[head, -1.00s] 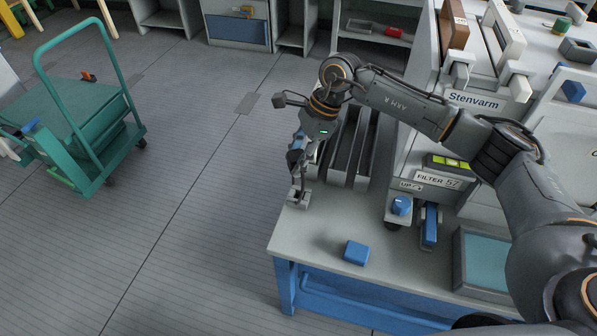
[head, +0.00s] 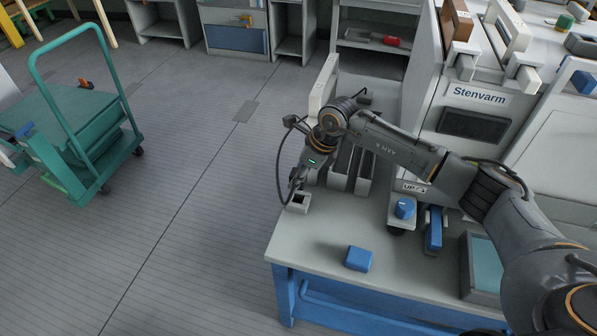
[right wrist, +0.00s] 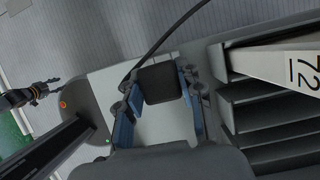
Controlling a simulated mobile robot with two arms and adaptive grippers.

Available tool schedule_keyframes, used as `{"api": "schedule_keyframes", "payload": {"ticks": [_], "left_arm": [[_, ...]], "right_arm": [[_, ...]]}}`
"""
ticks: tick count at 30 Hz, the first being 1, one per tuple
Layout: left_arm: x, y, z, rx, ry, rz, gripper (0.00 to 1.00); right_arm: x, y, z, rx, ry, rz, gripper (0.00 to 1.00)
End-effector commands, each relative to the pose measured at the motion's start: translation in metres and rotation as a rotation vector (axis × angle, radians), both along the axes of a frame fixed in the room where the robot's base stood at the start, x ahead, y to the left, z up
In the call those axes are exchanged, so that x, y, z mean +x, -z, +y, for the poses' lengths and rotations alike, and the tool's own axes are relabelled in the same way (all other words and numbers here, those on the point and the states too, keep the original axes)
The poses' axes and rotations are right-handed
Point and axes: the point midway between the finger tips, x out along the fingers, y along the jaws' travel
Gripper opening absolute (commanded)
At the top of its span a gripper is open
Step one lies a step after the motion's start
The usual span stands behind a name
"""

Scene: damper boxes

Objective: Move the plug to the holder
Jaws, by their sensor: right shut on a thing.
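My right gripper (head: 304,183) is over the near-left corner of the workbench, its fingers mostly hidden behind the hand in the head view. In the right wrist view the right gripper (right wrist: 160,92) has its blue-grey fingers shut on the plug (right wrist: 162,84), a black square block with a black cable. The cable loops out left of the hand in the head view. A small pale block with a square dark opening, which looks like the holder (head: 298,205), sits at the bench corner just below the gripper. I cannot tell whether plug and holder touch. My left gripper (right wrist: 46,88) shows small and dark.
A slotted rack (head: 352,165) stands right beside the gripper, with a pale filter panel (head: 322,85) upright at it. A blue box (head: 358,258), a blue knob (head: 404,208) and the Stenvarm unit (head: 478,97) are on the bench. The bench front is mostly clear.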

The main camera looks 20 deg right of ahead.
Motion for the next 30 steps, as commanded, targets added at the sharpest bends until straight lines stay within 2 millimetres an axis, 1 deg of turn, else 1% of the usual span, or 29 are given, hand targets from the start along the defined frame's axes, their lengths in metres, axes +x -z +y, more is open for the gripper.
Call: {"api": "schedule_keyframes", "payload": {"ticks": [1, 11, 12, 16, 30], "left_arm": [[0.0, 0.005, 0.0, 0.0, 0.0, -0.001, 0.4], [0.0, 0.02, -0.001, -0.002, 0.003, -0.001, 0.4], [0.0, 0.018, -0.001, -0.002, 0.003, -0.001, 0.4], [0.0, 0.018, -0.002, -0.003, 0.003, 0.0, 0.4], [0.0, 0.028, -0.003, -0.003, 0.003, 0.0, 0.4]], "right_arm": [[0.0, 0.007, 0.0, 0.001, 0.0, 0.001, 0.0], [0.0, 0.033, 0.0, 0.0, 0.0, 0.0, 0.0], [0.001, 0.03, 0.0, 0.001, -0.001, -0.002, 0.0], [0.0, 0.03, 0.0, 0.0, -0.001, -0.002, 0.0], [0.0, 0.042, 0.0, 0.0, -0.001, 0.0, 0.0]]}}
